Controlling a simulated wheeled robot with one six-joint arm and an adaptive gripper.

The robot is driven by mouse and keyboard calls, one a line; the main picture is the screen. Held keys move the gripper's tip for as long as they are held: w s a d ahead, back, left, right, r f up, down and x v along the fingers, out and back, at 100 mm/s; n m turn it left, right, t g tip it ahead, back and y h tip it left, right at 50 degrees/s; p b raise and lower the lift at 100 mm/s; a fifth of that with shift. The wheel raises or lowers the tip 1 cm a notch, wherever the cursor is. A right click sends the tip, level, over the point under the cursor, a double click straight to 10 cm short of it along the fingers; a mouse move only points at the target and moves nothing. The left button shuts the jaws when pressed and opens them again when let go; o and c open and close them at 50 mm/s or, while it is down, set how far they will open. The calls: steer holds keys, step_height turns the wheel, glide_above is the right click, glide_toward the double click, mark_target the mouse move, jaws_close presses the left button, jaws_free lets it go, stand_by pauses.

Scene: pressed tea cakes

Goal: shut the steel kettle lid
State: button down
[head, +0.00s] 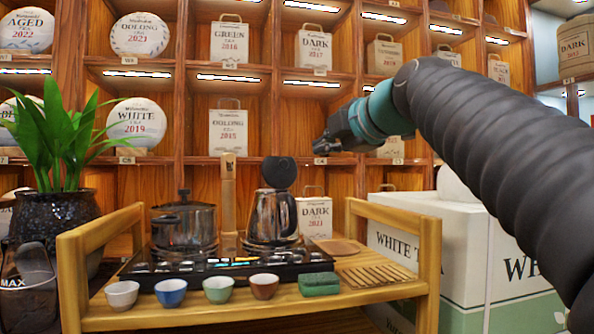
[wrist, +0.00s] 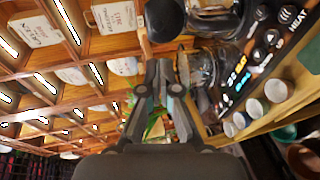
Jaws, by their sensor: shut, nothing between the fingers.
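The steel kettle (head: 272,219) stands on the dark tray of the wooden table. Its round black lid (head: 278,173) is open and tilted up, nearly upright above the kettle's rim. In the wrist view, which is turned sideways, the lid (wrist: 165,19) and part of the kettle (wrist: 214,24) show at the top edge. My gripper (head: 322,148) is shut and empty. It hangs to the right of the lid and a little higher in the head view, apart from it. In the wrist view its fingers (wrist: 165,78) point toward the shelves and pot.
A dark steel pot (head: 184,222) stands left of the kettle, with a tall wooden holder (head: 228,190) between them. Several small cups (head: 171,292) and a green block (head: 319,284) line the front. A tea box (head: 314,216) stands right of the kettle. Shelves (head: 180,110) rise behind.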

steer(key=p, duration=0.2)
glide_toward(285, 162)
steer(key=x, duration=0.7)
steer(key=shift+f, duration=0.25)
steer(key=shift+r, duration=0.15)
steer(key=shift+w+a+r+p, duration=0.1)
steer(key=shift+w+p, duration=0.05)
steer(key=shift+p, duration=0.65)
